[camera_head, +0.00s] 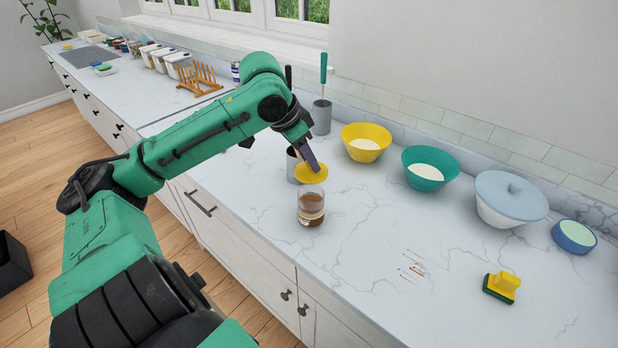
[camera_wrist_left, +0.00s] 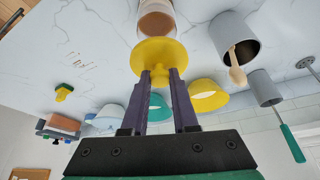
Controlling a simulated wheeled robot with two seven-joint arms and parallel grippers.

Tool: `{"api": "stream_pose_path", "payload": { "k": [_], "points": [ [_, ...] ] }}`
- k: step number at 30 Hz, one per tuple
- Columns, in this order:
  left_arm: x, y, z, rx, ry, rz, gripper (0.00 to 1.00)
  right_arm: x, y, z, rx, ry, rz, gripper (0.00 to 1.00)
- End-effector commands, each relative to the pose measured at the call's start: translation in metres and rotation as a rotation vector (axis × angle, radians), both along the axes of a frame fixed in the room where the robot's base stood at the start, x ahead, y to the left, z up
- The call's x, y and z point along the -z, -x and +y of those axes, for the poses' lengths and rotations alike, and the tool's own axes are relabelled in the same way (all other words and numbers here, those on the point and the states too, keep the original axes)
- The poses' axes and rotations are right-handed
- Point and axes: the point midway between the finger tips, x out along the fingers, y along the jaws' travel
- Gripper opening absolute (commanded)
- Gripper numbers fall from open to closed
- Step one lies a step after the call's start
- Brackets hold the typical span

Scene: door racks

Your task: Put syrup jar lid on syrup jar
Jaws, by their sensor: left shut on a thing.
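The syrup jar (camera_head: 311,208) is a clear jar with brown contents, standing open on the countertop near its front edge. The yellow syrup jar lid (camera_head: 304,176) is held above the counter, slightly behind the jar's mouth in the head view. My left gripper (camera_head: 312,164) is shut on the lid's knob. In the left wrist view, the gripper's fingers (camera_wrist_left: 161,74) pinch the knob of the lid (camera_wrist_left: 160,54), and part of the jar (camera_wrist_left: 157,20) shows just beyond the lid. The lid appears apart from the jar. My right gripper is not in view.
A grey cup (camera_head: 292,166) stands close behind the lid, and a grey utensil holder (camera_head: 321,117) farther back. Yellow (camera_head: 366,150), teal (camera_head: 430,178) and lidded (camera_head: 508,214) bowls line the wall. A sponge (camera_head: 502,288) and small sticks (camera_head: 411,265) lie right. Counter right of the jar is clear.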

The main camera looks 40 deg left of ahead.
Motion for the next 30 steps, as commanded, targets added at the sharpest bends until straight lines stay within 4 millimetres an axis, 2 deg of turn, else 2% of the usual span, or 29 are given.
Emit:
{"api": "stream_pose_path", "payload": {
  "k": [7, 29, 30],
  "points": [
    [0.04, 0.0, 0.0, 0.0, 0.001, -0.001, 0.0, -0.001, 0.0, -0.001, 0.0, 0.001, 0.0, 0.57],
    [0.053, 0.0, 0.0, 0.001, -0.001, -0.002, 0.0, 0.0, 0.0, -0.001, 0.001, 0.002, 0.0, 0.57],
    [0.053, 0.0, 0.0, 0.001, -0.001, -0.001, 0.42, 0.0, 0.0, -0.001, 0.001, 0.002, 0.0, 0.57]
  ]
}}
